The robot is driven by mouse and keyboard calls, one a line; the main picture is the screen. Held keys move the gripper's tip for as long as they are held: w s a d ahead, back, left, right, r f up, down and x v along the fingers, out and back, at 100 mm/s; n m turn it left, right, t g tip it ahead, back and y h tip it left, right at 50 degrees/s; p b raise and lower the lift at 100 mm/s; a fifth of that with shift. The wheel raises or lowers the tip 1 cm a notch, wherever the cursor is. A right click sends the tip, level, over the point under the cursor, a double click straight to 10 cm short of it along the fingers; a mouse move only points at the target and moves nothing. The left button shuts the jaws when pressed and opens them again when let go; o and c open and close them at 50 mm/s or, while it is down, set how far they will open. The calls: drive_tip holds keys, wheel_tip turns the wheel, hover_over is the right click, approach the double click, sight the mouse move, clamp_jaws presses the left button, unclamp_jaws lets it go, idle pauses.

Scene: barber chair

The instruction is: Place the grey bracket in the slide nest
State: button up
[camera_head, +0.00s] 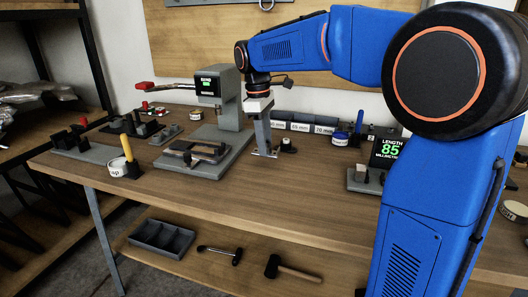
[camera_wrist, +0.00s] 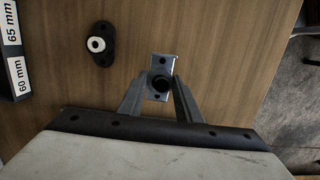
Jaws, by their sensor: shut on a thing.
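My gripper (camera_wrist: 160,90) is shut on the grey bracket (camera_wrist: 163,66), a small metal plate with a dark round hole in its middle and smaller holes towards its ends. Both fingers press its sides in the wrist view. In the head view my gripper (camera_head: 265,152) points down, low over the wooden bench, right of the grey press (camera_head: 222,100). The bracket is too small there to make out clearly. The press base carries a flat fixture (camera_head: 197,150) with dark and tan parts; I cannot tell whether this is the slide nest.
A black block with a white ring (camera_wrist: 97,44) stands close beside the bracket. Labelled grey bins (camera_head: 300,123) are behind my gripper. A length gauge reading 85 (camera_head: 388,150) stands right, and a yellow-handled tool (camera_head: 128,155) left. The bench front (camera_head: 250,190) is clear.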

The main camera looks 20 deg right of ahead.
drive_tip(key=shift+f, duration=1.65)
drive_tip(key=o, duration=1.3)
drive_tip(key=shift+f, duration=0.1)
drive_tip(key=shift+c, duration=0.2)
